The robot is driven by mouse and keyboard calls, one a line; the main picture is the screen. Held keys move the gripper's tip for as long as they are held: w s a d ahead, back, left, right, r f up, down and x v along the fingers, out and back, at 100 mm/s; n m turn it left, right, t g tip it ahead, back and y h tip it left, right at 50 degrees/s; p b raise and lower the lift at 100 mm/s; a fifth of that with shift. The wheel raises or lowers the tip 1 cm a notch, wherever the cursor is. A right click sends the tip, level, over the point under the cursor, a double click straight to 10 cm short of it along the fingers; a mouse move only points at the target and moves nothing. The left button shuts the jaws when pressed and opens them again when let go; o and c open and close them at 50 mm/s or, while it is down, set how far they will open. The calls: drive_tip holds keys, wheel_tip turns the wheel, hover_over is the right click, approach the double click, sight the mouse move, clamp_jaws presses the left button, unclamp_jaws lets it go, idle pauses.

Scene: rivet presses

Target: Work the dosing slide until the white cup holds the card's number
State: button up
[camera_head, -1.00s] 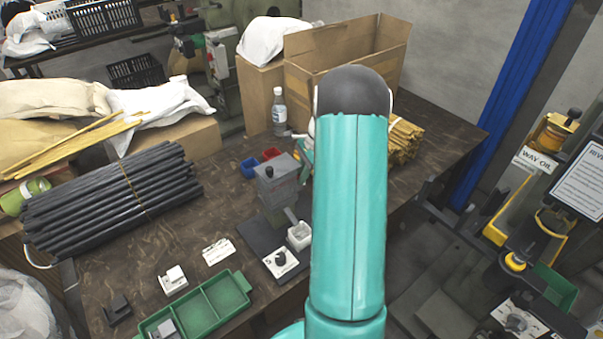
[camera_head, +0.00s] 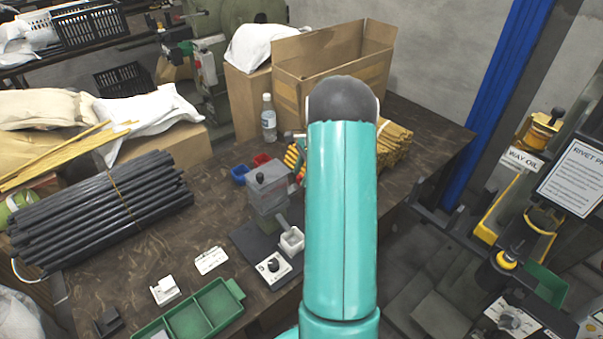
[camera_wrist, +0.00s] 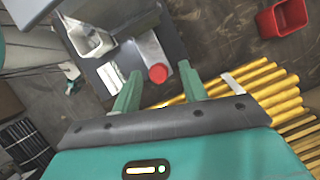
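The dosing device (camera_head: 268,195) is a grey, partly clear block on a dark base plate. The white cup (camera_head: 291,241) stands at its front under a grey chute; it also shows in the wrist view (camera_wrist: 92,43). How much the cup holds cannot be made out. The wrist view shows a grey slide (camera_wrist: 150,48) with a round red knob (camera_wrist: 158,73). My gripper (camera_wrist: 160,70) is open, its green fingers on either side of the knob in the picture; contact cannot be told. A white card (camera_head: 211,260) lies left of the device, its writing unreadable.
Yellow rods (camera_wrist: 265,90) lie close to my gripper. A green tray (camera_head: 205,312) is at the front; a bottle (camera_head: 268,118) stands behind.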

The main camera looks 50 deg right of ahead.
drive_tip(key=shift+r, duration=0.1)
drive_tip(key=v, duration=1.3)
drive_tip(key=shift+d+r, duration=0.25)
drive_tip(key=shift+d, duration=0.05)
drive_tip(key=a+f+n, duration=0.1)
drive_tip(key=f+n, duration=0.1)
drive_tip(key=f, duration=0.2)
drive_tip(key=w+a+f+n+g, duration=0.1)
drive_tip(key=a+f+n, duration=0.1)
drive_tip(key=f, duration=0.2)
drive_tip(key=w+a+f+n+g, duration=0.1)
drive_tip(key=a+f+n, duration=0.1)
drive_tip(key=f, duration=0.3)
drive_tip(key=shift+a, duration=0.1)
drive_tip(key=shift+y, duration=0.3)
clamp_jaws()
